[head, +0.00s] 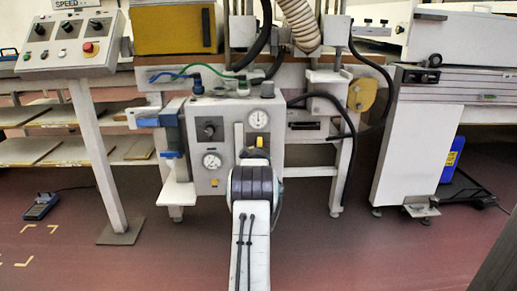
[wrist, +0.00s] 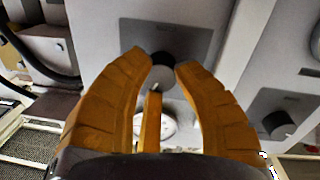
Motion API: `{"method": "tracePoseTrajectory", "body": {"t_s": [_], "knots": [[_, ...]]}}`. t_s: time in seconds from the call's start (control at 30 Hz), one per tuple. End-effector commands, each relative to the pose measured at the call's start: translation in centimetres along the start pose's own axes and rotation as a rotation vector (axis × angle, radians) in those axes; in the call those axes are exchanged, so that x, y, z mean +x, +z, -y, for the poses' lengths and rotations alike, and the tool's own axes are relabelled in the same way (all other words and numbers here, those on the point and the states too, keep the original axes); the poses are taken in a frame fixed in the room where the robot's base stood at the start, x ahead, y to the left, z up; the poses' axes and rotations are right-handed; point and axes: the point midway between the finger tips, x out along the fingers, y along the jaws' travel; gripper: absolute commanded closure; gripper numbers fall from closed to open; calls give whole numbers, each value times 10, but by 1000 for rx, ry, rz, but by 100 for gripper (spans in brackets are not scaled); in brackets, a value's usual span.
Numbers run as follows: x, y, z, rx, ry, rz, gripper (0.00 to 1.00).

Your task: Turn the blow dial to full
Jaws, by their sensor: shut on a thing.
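In the wrist view a round black dial (wrist: 154,72) with a grey face sits on a dark plate. My gripper (wrist: 164,63) has its orange fingers shut on this dial, one tip on each side. In the head view the yellow tips of my gripper (head: 258,143) show at the right of the grey control box (head: 232,180); my wrist hides the held dial there.
The control box also carries a black knob (head: 208,128), an upper gauge (head: 258,118) and a lower gauge (head: 212,160). Another knob (wrist: 277,123) is at the right in the wrist view. A blue-handled bracket (head: 173,155) stands left of the box; a black hose (head: 348,150) hangs right.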

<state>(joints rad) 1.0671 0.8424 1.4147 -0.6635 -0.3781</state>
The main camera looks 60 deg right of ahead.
Motion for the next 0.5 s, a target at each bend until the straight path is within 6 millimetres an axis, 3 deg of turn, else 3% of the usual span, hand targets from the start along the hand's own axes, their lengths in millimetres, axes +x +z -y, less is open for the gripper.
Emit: {"method": "tracePoseTrajectory", "body": {"t_s": [0.37,0.4,0.5], "knots": [[0,-3,2,26,-2,-5,100],[0,-3,2,25,-3,-5,68],[0,-3,2,25,-2,-4,59]]}}
